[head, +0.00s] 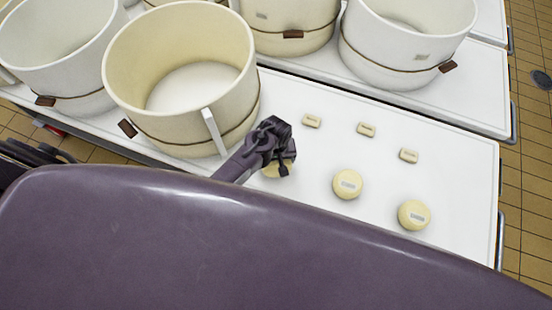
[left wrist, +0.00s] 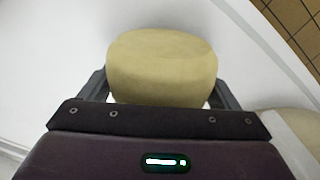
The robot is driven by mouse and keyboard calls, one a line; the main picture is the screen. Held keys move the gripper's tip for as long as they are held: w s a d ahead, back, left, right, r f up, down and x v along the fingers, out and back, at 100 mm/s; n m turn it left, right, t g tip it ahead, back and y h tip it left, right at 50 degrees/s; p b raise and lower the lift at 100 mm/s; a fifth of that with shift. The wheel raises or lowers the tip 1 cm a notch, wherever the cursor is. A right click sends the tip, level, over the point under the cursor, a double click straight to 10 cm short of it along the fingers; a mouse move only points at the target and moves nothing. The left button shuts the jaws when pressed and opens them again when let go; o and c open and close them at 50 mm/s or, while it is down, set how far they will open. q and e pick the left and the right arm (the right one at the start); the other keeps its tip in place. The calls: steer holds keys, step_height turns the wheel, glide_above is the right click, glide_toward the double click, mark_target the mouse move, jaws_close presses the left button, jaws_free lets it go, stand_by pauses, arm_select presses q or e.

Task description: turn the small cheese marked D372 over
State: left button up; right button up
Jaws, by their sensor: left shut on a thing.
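A small round pale-yellow cheese (head: 277,171) is on the white table, partly hidden by my left gripper (head: 283,163). In the left wrist view the same cheese (left wrist: 162,66) sits between the two fingers of my left gripper (left wrist: 160,92), which is shut on it. No label shows on its visible surface. Whether it touches the table is unclear. Two more small cheeses, one in the middle (head: 347,184) and one at the right (head: 414,215), lie flat with a pale label on top. The label writing is too small to read. My right gripper is not in view.
A large cream vat (head: 180,75) with a handle stands close left of my gripper. More vats (head: 405,50) stand behind. The table's right end (head: 470,190) is clear.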

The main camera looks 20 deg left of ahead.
arm_select(q)
steer(key=shift+f, duration=0.4)
stand_by(0.3)
steer(key=o, duration=1.1)
steer(key=shift+o, duration=0.2)
